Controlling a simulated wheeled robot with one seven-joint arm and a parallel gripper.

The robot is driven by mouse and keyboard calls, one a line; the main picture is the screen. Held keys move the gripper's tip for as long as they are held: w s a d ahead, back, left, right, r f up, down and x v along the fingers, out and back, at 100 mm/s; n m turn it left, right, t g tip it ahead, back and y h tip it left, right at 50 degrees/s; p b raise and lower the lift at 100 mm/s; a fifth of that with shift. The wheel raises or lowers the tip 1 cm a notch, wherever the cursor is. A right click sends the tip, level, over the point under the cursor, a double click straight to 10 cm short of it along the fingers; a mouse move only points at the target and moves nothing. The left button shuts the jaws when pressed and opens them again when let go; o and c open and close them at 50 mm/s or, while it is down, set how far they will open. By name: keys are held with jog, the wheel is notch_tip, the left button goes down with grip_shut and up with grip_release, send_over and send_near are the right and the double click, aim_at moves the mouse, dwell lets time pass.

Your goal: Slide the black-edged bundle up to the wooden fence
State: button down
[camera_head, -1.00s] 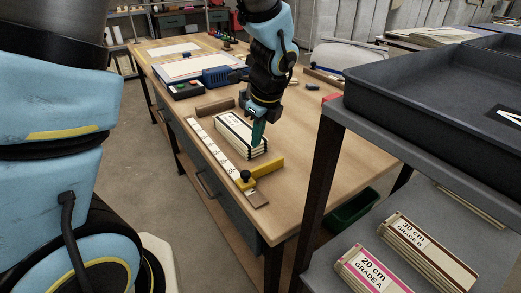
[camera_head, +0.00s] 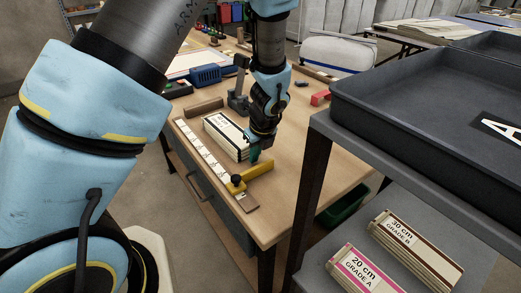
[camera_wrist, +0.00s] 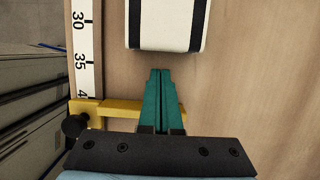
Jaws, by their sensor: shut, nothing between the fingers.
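The black-edged bundle (camera_head: 222,132) is a pale stack with dark bands, lying flat on the wooden table beside the ruler. Its near end, with a black band, shows at the top of the wrist view (camera_wrist: 167,24). The wooden fence (camera_head: 204,106) is a brown bar across the far end of the ruler, beyond the bundle; the head view does not clearly show whether they touch. My gripper (camera_head: 255,153) is at the bundle's near end. In the wrist view its green fingers (camera_wrist: 160,72) are together and empty, with a small gap between them and the bundle.
A white ruler (camera_head: 198,142) runs along the table's left edge. A yellow stop (camera_head: 258,172) with a black knob crosses its near end, close to my fingers. A blue box (camera_head: 206,75) stands farther back. A shelf with a dark tray (camera_head: 430,105) is at right.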

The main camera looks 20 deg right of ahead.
aim_at(235, 134)
jog(key=shift+w+a, duration=0.15)
jog(key=shift+w, duration=0.75)
jog(key=w+p, duration=0.1)
jog(key=w, duration=0.2)
jog(key=w+a, duration=0.1)
jog(key=w, duration=0.2)
jog(key=w+p, duration=0.1)
jog(key=w, duration=0.2)
jog(key=shift+a+p, duration=0.35)
jog(key=shift+a, duration=0.05)
